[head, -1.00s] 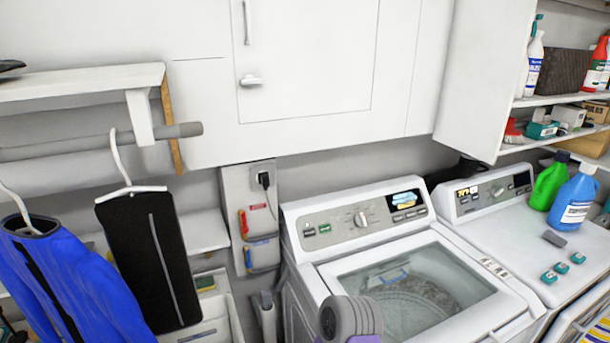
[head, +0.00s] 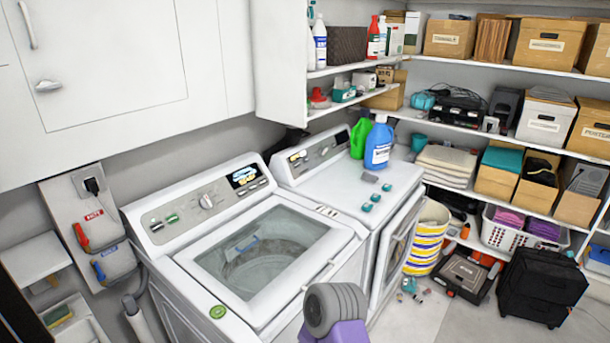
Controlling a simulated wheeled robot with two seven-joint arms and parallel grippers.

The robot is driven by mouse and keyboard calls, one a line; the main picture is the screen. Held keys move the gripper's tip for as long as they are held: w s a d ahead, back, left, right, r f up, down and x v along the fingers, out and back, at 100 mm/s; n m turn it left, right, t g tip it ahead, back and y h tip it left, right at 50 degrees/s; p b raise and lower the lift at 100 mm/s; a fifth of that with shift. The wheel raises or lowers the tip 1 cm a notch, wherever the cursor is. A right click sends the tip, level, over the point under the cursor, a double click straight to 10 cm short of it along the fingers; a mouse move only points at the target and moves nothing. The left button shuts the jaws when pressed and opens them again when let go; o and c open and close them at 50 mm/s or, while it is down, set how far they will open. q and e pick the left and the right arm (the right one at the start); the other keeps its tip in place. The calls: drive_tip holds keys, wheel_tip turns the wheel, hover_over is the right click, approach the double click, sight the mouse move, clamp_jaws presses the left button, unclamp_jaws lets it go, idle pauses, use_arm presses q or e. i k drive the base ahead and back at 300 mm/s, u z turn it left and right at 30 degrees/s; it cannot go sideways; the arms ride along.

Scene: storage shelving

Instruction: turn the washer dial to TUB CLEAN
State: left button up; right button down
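The washer (head: 196,292) is a white top-loader with a glass lid (head: 262,247), standing left of centre in the head view. Its dial (head: 206,201) is a round silver knob in the middle of the sloped grey control panel (head: 170,217). A lit display (head: 243,177) is to the right of the dial. The dial's labels and pointer are too small to read. Neither of my grippers is in view. A grey ribbed and purple part of my own arm shows at the bottom, in front of the washer.
The dryer (head: 345,195) stands right of the washer, with a blue bottle (head: 378,146) and a green bottle (head: 360,138) on top. A cabinet (head: 120,85) hangs above. A striped basket (head: 427,240) and a black case (head: 541,286) stand on the floor at right.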

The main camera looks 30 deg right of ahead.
sight(206, 202)
drive_tip(key=z, duration=1.3)
drive_tip(key=k, duration=0.7)
drive_tip(key=z, duration=5.15)
drive_tip(key=k, duration=1.05)
drive_tip(key=u, duration=5.45)
